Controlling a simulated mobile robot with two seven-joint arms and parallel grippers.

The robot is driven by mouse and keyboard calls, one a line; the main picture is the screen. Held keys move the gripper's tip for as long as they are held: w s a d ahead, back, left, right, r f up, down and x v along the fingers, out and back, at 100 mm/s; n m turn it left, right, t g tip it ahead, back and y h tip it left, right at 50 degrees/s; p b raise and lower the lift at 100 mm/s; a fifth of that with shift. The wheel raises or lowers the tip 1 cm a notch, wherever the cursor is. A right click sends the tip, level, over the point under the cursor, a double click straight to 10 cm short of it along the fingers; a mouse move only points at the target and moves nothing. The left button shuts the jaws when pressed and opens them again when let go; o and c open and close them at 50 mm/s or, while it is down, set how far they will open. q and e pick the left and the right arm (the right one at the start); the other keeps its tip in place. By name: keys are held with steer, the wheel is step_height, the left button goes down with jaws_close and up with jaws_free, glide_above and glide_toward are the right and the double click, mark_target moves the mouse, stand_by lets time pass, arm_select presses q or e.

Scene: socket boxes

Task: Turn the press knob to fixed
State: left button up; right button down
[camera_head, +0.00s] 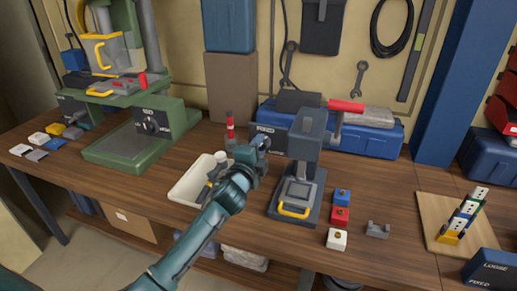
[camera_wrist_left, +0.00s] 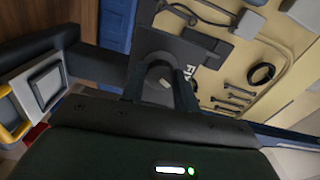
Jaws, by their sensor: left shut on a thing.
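A dark grey press (camera_head: 308,140) with a yellow handle stands on the wooden bench near the middle. A dark panel with white lettering (camera_head: 265,129) sits at its upper left. My left gripper (camera_head: 257,146) is at this panel, its arm reaching in from below. In the left wrist view the fingers (camera_wrist_left: 160,88) are shut on a dark round knob (camera_wrist_left: 159,76) on the panel, one finger on each side. Letters beginning "FI" show beside the knob; the rest is hidden. The knob's exact angle is hard to tell. My right gripper is not in view.
A white tray (camera_head: 185,191) lies left of the press, partly behind my arm. A green press (camera_head: 125,160) stands farther left. Blue, red and white (camera_head: 337,239) blocks sit right of the press. A blue box (camera_head: 488,273) marked "LOOSE" and "FIXED" is at the lower right.

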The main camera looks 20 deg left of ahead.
arm_select(q)
steer(key=n, duration=0.5)
steer(key=shift+n, duration=0.3)
stand_by(0.4)
steer(key=o, duration=1)
steer(key=shift+c, duration=0.2)
steer(key=s+b, duration=0.1)
steer(key=s, duration=1.2)
steer(key=shift+a, duration=0.25)
steer(key=shift+s, duration=0.1)
